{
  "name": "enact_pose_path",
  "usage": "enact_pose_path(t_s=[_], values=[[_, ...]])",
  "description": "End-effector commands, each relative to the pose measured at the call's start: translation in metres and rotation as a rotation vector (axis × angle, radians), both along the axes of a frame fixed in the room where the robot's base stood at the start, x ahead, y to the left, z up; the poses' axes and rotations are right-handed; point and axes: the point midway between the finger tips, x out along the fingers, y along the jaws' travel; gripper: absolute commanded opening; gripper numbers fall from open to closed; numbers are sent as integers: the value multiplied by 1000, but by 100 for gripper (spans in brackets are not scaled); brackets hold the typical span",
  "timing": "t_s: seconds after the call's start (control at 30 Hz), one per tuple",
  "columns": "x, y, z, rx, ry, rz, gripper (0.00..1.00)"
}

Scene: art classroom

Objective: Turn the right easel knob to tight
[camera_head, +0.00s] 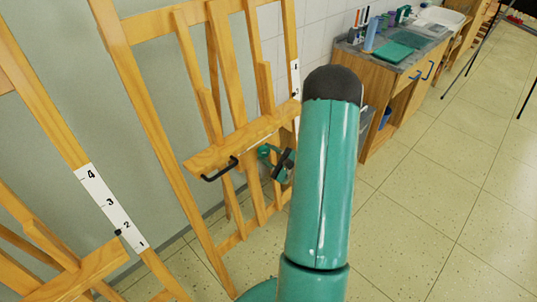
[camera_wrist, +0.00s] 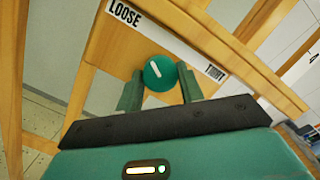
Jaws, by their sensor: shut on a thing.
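The round green knob (camera_wrist: 160,73) with a white pointer line sits on the wooden crossbar of the easel (camera_wrist: 112,45). Its pointer is angled up and left, toward the LOOSE end of the white label (camera_wrist: 165,38); TIGHT is printed at the right end. My gripper (camera_wrist: 159,80) is shut on the knob, one green finger on each side. In the head view the easel's crossbar (camera_head: 240,140) shows, with my gripper (camera_head: 270,157) just below it. My arm hides part of the area there, and the knob is hard to make out.
A black handle (camera_head: 219,171) sticks out from the same crossbar, left of my gripper. Another easel (camera_head: 85,265) with a numbered scale stands at the left. A wooden cabinet (camera_head: 385,100) with art supplies stands behind at right. The floor (camera_head: 430,190) at right is clear.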

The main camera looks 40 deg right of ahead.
Motion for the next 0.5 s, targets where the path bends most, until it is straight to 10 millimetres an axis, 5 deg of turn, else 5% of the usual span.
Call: enact_pose_path(t_s=[0.5], values=[[-1, 0, 0, 268, 6, -50, 15]])
